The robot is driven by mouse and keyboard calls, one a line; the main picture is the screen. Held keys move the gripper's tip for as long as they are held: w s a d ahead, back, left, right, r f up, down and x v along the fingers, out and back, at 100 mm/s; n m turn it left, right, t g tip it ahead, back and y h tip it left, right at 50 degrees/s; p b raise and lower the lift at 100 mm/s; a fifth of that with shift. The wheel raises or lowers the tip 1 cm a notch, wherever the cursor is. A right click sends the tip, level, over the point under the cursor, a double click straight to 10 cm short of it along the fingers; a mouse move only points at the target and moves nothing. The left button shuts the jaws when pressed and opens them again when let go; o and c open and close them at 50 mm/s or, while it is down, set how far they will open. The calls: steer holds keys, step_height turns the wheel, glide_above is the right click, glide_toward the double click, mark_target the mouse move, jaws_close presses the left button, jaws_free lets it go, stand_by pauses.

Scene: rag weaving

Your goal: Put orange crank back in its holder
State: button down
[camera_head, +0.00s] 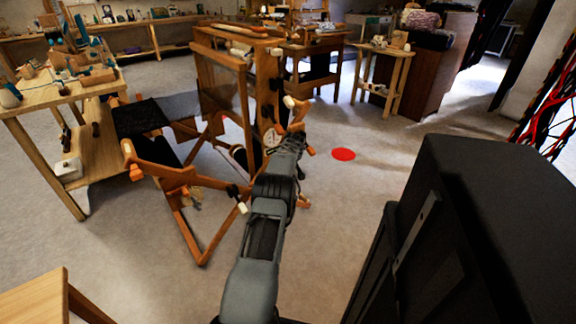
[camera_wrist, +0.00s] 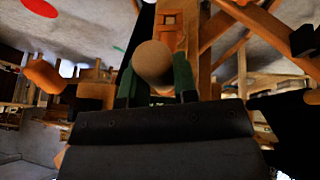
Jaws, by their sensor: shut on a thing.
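My gripper (camera_head: 292,138) is at the right side of the wooden loom, beside its upright post. In the wrist view my gripper (camera_wrist: 157,82) has its two green fingers shut on either side of a round tan end (camera_wrist: 152,63), which looks like the crank's handle. An orange curved piece, which looks like the orange crank (camera_head: 298,115), stands just beyond the gripper in the head view. The crank's holder cannot be made out. My gripper hides where crank and loom meet, so I cannot tell whether they touch.
The wooden loom (camera_head: 248,100) stands close to the arm, with a slanted frame reaching forward. A red disc (camera_head: 343,154) lies on the open floor to the right. A wooden table (camera_head: 38,98) with tools is at left, and a small stand (camera_head: 397,70) is behind.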

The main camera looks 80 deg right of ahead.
stand_by(0.3)
steer(key=c, duration=0.8)
jaws_free()
steer(key=p+v, duration=0.2)
steer(key=v, duration=1.1)
steer(key=shift+r+p, duration=0.4)
steer(key=shift+s+a, duration=0.1)
